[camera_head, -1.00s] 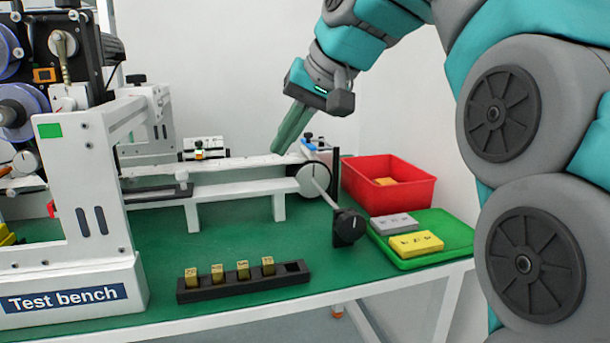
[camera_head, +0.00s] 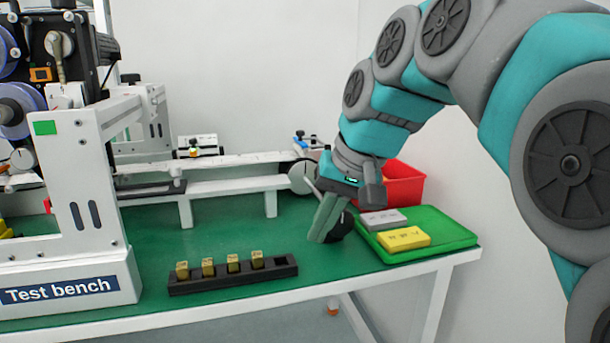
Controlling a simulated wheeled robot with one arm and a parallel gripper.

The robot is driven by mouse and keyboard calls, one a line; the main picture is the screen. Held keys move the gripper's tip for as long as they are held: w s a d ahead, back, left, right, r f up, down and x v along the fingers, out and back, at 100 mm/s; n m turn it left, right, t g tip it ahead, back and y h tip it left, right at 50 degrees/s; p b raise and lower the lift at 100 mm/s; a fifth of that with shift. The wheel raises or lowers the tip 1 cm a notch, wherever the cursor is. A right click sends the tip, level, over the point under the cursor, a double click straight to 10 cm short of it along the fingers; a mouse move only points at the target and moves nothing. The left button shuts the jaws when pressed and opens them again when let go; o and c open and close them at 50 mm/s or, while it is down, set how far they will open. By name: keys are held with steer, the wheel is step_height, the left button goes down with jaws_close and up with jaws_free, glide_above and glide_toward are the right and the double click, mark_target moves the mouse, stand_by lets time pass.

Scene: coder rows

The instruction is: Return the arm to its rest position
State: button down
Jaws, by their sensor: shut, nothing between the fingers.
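My gripper (camera_head: 318,240) hangs at the end of my teal and grey arm, pointing down. It is shut and empty. It shows in front of the right end of the white test bench rail (camera_head: 230,185), between the black block holder and the green tray. It hides part of the round dial and dark knob at the rail's end. I cannot tell its exact height over the green table top (camera_head: 150,235).
A black holder (camera_head: 230,282) with several brass blocks stands at the table's front. A green tray (camera_head: 450,235) holds a grey block (camera_head: 383,222) and a yellow block (camera_head: 403,238). A red bin (camera_head: 405,188) stands behind. The test bench (camera_head: 70,280) fills the left.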

steer(key=s+d+f+g+h, duration=0.1)
steer(key=s+d+f, duration=0.3)
steer(key=s+f, duration=0.4)
steer(key=s+d+f+g+h, duration=0.1)
steer(key=s+d+f, duration=0.3)
steer(key=s+f, duration=0.4)
steer(key=s+d+f+g+h, duration=0.1)
steer(key=s+d+f, duration=0.3)
steer(key=s+f, duration=0.4)
step_height(320, 180, down, 2)
steer(key=shift+s+d+f+g+h, duration=0.1)
steer(key=shift+s+d+g+h, duration=0.25)
steer(key=shift+g, duration=0.45)
steer(key=shift+a, duration=0.1)
